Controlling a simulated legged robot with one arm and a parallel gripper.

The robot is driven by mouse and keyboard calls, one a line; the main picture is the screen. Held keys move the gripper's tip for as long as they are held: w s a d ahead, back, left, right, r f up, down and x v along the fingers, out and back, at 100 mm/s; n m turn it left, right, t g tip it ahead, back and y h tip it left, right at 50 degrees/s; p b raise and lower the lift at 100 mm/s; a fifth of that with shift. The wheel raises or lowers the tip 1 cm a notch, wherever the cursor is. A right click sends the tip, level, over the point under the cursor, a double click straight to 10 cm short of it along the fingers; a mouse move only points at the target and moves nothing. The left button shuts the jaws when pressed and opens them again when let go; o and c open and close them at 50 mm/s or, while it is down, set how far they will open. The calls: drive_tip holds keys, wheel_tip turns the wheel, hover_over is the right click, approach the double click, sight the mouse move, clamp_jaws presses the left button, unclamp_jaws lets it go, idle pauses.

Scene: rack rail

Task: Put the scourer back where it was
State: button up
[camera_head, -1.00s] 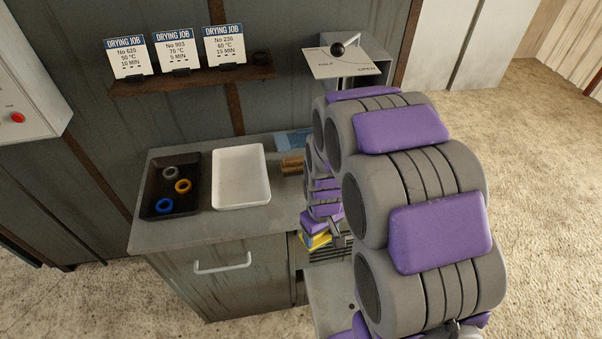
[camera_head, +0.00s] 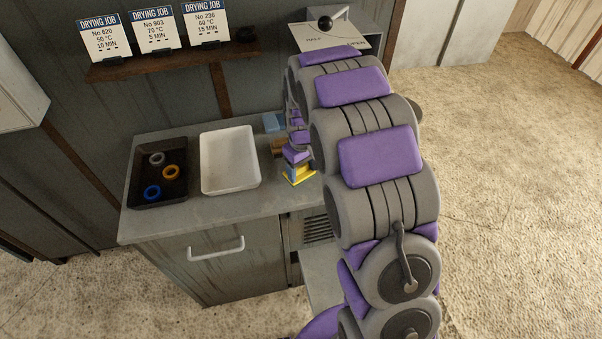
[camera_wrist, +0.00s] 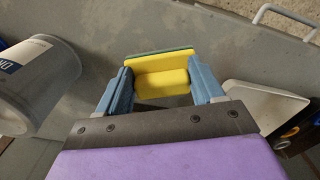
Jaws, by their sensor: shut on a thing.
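The scourer (camera_head: 297,178) is a yellow sponge block with a thin green layer, seen in the wrist view (camera_wrist: 162,74) between two blue fingers. My gripper (camera_wrist: 161,82) is shut on it. In the head view my gripper (camera_head: 296,165) is at the right end of the grey counter (camera_head: 222,211), with the scourer at its tip. I cannot tell whether the scourer touches the counter or hangs just above it. My arm hides part of the counter's right end.
A brown cylinder (camera_head: 279,147) and a blue item (camera_head: 273,122) lie behind my gripper. A labelled grey canister (camera_wrist: 38,88) is close in the wrist view.

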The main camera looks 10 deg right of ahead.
sight(301, 172)
drive_tip(key=shift+w+f, duration=0.2)
drive_tip(key=shift+w, duration=0.6)
wheel_tip(301, 172, down, 3)
drive_tip(key=shift+f+b, duration=0.2)
drive_tip(key=shift+b, duration=0.5)
drive_tip(key=shift+r, duration=0.1)
drive_tip(key=o, duration=1.1)
